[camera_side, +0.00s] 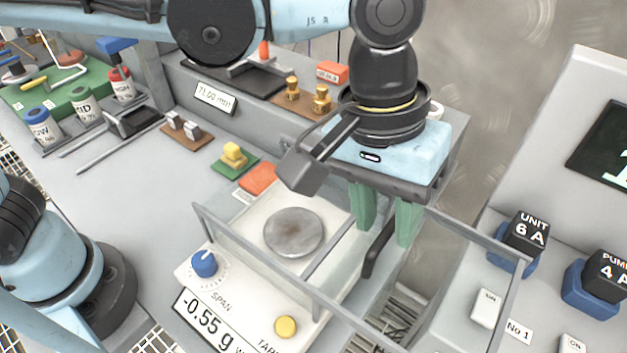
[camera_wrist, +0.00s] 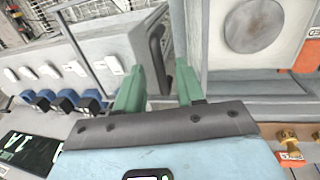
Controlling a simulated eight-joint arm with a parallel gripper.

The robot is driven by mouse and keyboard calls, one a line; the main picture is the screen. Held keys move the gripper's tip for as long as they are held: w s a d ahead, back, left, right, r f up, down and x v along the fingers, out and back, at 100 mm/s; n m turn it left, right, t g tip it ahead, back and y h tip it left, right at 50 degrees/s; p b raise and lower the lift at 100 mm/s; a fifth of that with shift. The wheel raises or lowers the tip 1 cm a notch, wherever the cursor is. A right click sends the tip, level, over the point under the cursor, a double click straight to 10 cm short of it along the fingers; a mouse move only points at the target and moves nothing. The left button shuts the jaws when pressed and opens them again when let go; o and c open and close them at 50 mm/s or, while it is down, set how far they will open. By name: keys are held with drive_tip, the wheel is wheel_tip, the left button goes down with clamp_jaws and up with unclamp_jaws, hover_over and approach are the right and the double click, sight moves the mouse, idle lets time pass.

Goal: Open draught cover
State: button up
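The draught cover (camera_side: 268,248) is a clear, grey-edged panel at the balance (camera_side: 190,275), whose display reads -0.55 g. The round metal pan (camera_side: 293,232) shows in the side view and in the wrist view (camera_wrist: 254,25). A black bar handle (camera_side: 379,250) stands upright at the right of the balance. My gripper (camera_side: 385,235) points down with its green fingers apart and nothing held. In the wrist view, the handle (camera_wrist: 157,58) appears between the open fingers (camera_wrist: 157,78); I see no contact. How far the cover is open is hard to tell.
Grey rails (camera_side: 475,234) extend right from the balance, over a gap with a grating. Blue-and-black switches (camera_side: 526,238) stand on the right-hand panel. Brass weights (camera_side: 320,98) sit behind my gripper. Labelled bottles (camera_side: 83,103) stand at the left.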

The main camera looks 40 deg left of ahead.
wheel_tip(320, 180, up, 12)
drive_tip(key=a, duration=0.2)
drive_tip(key=shift+a, duration=0.2)
idle(0.4)
drive_tip(key=shift+f, duration=0.1)
drive_tip(key=a+f+t, duration=0.2)
drive_tip(key=a+f, duration=0.3)
drive_tip(key=a, duration=0.5)
drive_tip(key=w+a+f+t+y, duration=0.1)
drive_tip(key=a+f, duration=0.4)
drive_tip(key=a, duration=0.5)
drive_tip(key=w+a+f+t+y, duration=0.1)
drive_tip(key=a+f+t, duration=0.3)
drive_tip(key=a, duration=0.7)
drive_tip(key=shift+w+f, duration=0.25)
drive_tip(key=shift+f, duration=0.7)
